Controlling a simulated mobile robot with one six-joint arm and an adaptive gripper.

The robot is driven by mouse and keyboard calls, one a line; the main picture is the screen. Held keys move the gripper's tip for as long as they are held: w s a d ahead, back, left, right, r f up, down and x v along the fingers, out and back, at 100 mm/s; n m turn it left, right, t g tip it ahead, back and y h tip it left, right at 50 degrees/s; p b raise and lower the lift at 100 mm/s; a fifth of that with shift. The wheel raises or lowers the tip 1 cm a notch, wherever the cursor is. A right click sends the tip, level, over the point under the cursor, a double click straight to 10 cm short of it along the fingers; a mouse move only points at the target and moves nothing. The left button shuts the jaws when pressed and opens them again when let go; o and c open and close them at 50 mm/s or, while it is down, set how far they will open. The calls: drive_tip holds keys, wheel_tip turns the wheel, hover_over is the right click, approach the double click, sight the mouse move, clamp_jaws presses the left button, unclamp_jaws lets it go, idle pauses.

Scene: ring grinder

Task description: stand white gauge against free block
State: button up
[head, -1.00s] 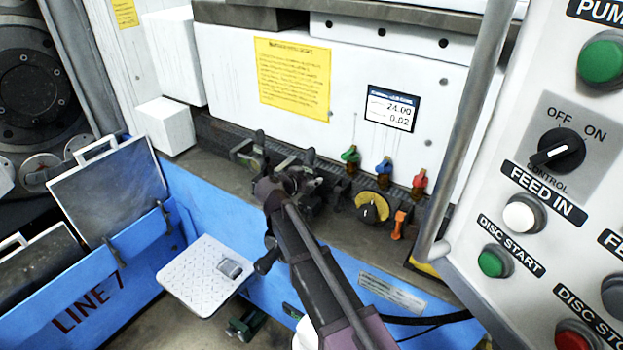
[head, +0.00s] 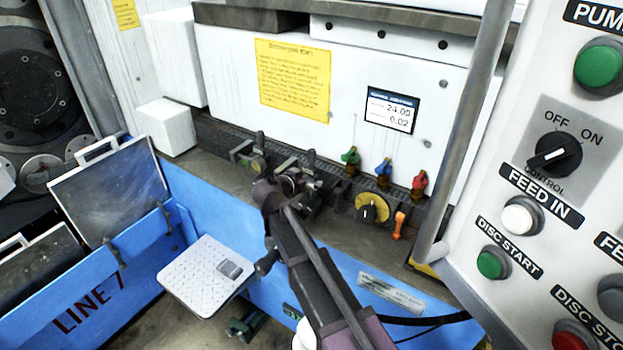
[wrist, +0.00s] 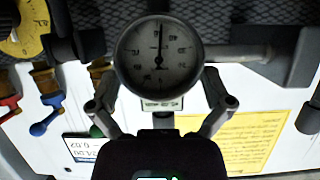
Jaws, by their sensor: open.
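In the wrist view a round gauge (wrist: 158,62) with a pale dial and dark rim faces me, with a small label under the dial. My gripper (wrist: 160,88) is open, one finger on each side of the gauge's lower part; I cannot tell whether either finger touches it. In the head view my gripper (head: 284,186) is over the dark ledge, partly hidden by my wrist. A white block (head: 166,127) stands at the ledge's left end, beside a taller white block (head: 175,57). I cannot tell which one is the free block.
Green, blue and red valves (head: 385,172) and a yellow dial (head: 371,208) line the ledge to the right. Dark clamp-like fittings (head: 248,155) crowd around my gripper. A control panel (head: 545,215) and grey rail (head: 470,125) stand at right. A white step plate (head: 195,275) juts out below.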

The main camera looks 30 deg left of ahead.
drive_tip(key=d+p+v, duration=0.1)
drive_tip(key=p+v, duration=0.3)
drive_tip(key=v, duration=0.7)
drive_tip(key=shift+a, duration=0.45)
